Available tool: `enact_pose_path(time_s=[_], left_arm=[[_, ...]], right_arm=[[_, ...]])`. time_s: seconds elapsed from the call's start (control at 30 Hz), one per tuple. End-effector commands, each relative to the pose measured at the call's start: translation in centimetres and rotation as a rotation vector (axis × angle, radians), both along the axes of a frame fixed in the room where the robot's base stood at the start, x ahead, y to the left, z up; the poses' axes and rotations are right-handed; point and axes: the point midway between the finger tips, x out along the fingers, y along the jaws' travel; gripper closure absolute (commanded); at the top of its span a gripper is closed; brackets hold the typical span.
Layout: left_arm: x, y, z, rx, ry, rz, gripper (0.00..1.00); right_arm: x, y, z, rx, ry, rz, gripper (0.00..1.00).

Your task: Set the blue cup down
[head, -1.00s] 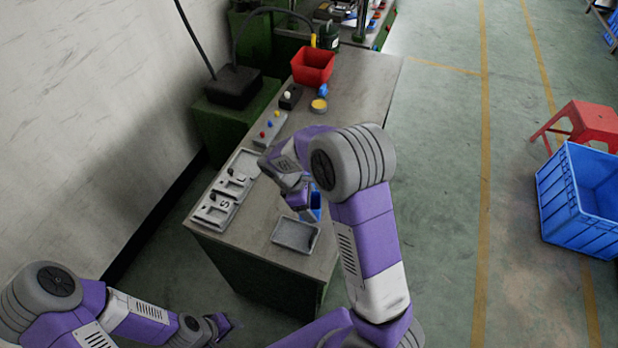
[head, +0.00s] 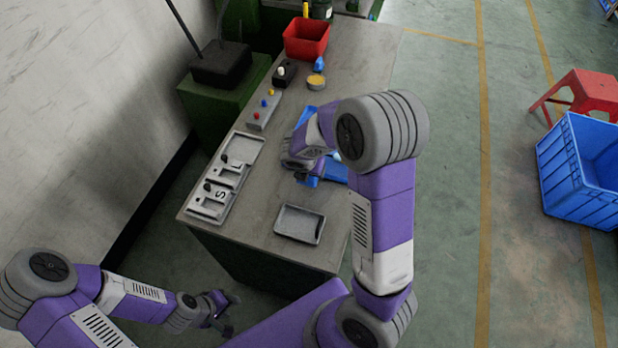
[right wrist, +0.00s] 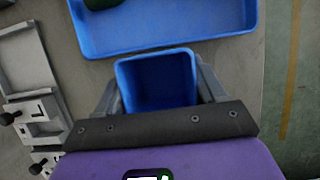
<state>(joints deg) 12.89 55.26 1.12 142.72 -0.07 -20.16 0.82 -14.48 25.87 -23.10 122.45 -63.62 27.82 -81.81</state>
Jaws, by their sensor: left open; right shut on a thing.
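The blue cup (right wrist: 156,82) is square and open-topped. In the right wrist view my right gripper (right wrist: 158,92) is shut on it, one finger on each side. The cup is just short of the near rim of a larger blue tray (right wrist: 170,45); I cannot tell its height above the table. In the head view my right wrist hides most of the cup, and parts of the blue tray (head: 334,172) show around the arm. My left gripper (head: 224,308) is open and empty, low beside the table's front left corner.
A grey tray (head: 299,224) lies at the table's front. A pale fixture (head: 225,178) with black knobs runs along the left edge. Behind are a button box (head: 264,109), a yellow-topped tin (head: 316,81) and a red bin (head: 306,38). A dark green thing (right wrist: 100,3) is over the tray.

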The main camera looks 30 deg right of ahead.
Motion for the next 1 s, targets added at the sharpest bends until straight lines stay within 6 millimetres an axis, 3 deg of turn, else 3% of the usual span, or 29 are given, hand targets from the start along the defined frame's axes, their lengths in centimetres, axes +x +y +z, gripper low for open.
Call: enact_pose_path(time_s=[0.3,0.7,0.73,0.87,1.0], left_arm=[[0.0,0.0,-2.0,0.000,0.000,0.000,0.57],[0.0,0.0,-2.3,0.000,-0.001,0.000,0.57],[0.0,0.0,-2.2,0.000,-0.001,0.000,0.57],[0.0,0.0,-2.1,0.000,-0.001,0.000,0.57],[0.0,0.0,-2.1,0.000,0.000,0.000,0.57]], right_arm=[[0.0,0.1,-3.9,0.000,0.002,0.001,0.64],[0.0,0.0,-4.3,0.000,-0.001,-0.002,0.64],[0.0,0.0,-4.2,0.000,-0.001,-0.002,0.26],[0.0,0.0,-4.1,0.000,-0.001,-0.002,0.06],[0.0,0.0,-4.1,0.000,-0.001,-0.002,0.05]])
